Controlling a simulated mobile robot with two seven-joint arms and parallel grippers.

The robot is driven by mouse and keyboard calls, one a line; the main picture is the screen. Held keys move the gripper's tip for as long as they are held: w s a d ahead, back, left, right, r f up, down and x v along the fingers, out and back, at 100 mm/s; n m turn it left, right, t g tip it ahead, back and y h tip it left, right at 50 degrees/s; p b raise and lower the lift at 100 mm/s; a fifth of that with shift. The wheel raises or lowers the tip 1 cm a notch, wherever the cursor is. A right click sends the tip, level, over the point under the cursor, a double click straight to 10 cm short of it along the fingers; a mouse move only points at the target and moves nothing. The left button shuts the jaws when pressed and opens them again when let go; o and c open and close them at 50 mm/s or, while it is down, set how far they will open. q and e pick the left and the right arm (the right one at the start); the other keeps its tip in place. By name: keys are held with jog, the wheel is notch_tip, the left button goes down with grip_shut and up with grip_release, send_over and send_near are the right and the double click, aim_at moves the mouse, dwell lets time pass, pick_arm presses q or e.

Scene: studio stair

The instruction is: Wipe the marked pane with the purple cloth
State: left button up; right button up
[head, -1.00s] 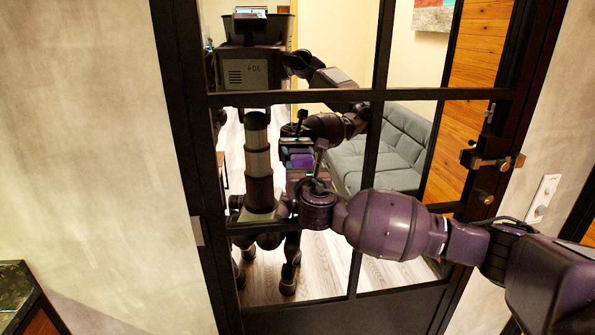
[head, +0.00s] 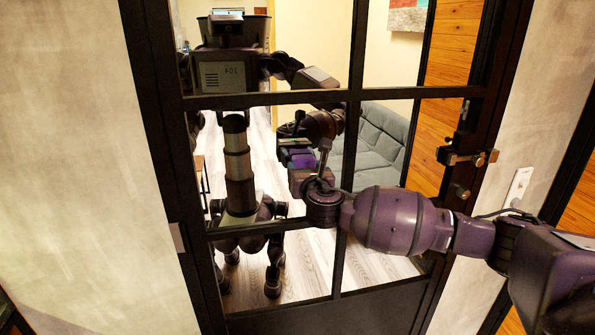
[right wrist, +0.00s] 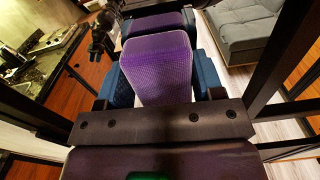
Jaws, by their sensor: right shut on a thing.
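A black-framed glass door (head: 158,150) stands in front of me, with several panes. Its middle-left pane (head: 268,118) mirrors my body; I cannot make out a mark on it. My right gripper (head: 301,172) is shut on the purple cloth (head: 302,159) in front of this pane, near the upright bar (head: 350,150). In the right wrist view, the cloth (right wrist: 160,65) shows as a purple block between blue fingers, facing its reflection. I cannot tell whether it touches the glass. My left gripper is not in view.
A metal latch (head: 468,156) juts from the door's right side, above my right forearm. A grey sofa (head: 385,135) shows in the glazing. Plain wall (head: 70,150) lies left of the door, and a white switch plate (head: 519,187) right of it.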

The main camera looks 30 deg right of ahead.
jog(key=shift+s+d, duration=0.25)
jog(key=shift+d, duration=0.35)
jog(key=v, duration=0.6)
dwell(0.3)
jog(key=shift+v, duration=1.5)
